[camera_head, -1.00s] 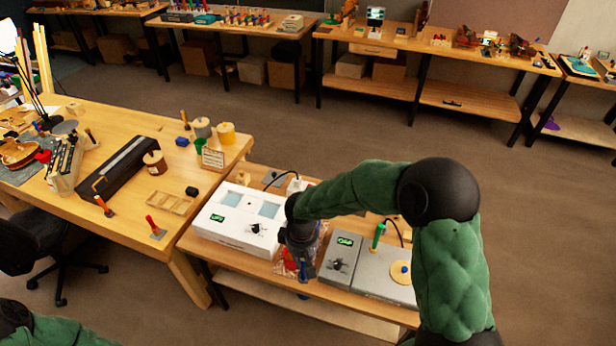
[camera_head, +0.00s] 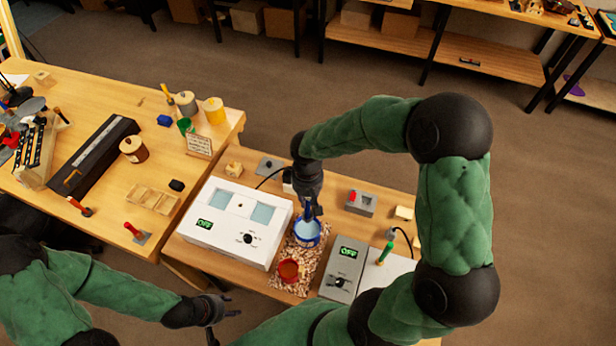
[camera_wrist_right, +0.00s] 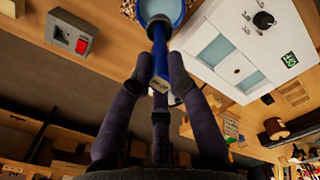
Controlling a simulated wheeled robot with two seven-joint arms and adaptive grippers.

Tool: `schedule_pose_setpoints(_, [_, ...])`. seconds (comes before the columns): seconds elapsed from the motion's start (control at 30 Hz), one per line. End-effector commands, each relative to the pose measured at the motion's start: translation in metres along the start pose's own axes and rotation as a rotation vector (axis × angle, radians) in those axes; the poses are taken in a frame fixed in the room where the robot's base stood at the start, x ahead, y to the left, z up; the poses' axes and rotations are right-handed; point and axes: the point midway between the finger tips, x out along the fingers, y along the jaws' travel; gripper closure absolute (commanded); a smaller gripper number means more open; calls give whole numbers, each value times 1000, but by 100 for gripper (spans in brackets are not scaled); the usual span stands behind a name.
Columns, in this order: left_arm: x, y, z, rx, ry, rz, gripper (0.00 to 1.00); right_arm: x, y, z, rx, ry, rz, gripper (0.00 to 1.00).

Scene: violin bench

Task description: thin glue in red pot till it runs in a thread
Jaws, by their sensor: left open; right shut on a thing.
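The red pot (camera_head: 290,270) sits on a speckled mat (camera_head: 316,262) between two appliances on the low bench; its inside looks brownish orange. A blue pot (camera_head: 307,236) with a pale blue inside is just behind the red pot. My right gripper (camera_head: 310,207) is shut on the blue pot's handle. In the right wrist view the gripper (camera_wrist_right: 158,88) clasps the blue handle (camera_wrist_right: 160,60), with the blue pot's bowl (camera_wrist_right: 160,10) at the top edge. I cannot tell whether the blue pot touches the mat. My left gripper (camera_head: 222,312) is open and empty, left of the bench front.
A white two-well unit (camera_head: 232,222) reading OFF stands left of the mat. A grey control box (camera_head: 344,268), also OFF, stands right, beside a green-handled tool (camera_head: 387,247). A grey box with a red switch (camera_head: 361,202) sits behind. The left workbench (camera_head: 90,180) holds tools and jars.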

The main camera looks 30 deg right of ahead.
Motion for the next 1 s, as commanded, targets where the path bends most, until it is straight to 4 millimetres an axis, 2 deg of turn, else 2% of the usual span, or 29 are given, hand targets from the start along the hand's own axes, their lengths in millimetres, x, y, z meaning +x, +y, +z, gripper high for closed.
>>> schedule_pose_setpoints(0.37, [12,-5,0,-1,-1,0,55,17,0,0,0,-1,0,100])
schedule_pose_setpoints(1.0, [60,-22,-2,-1,-1,0,55,82,0,0,0,-1,0,100])
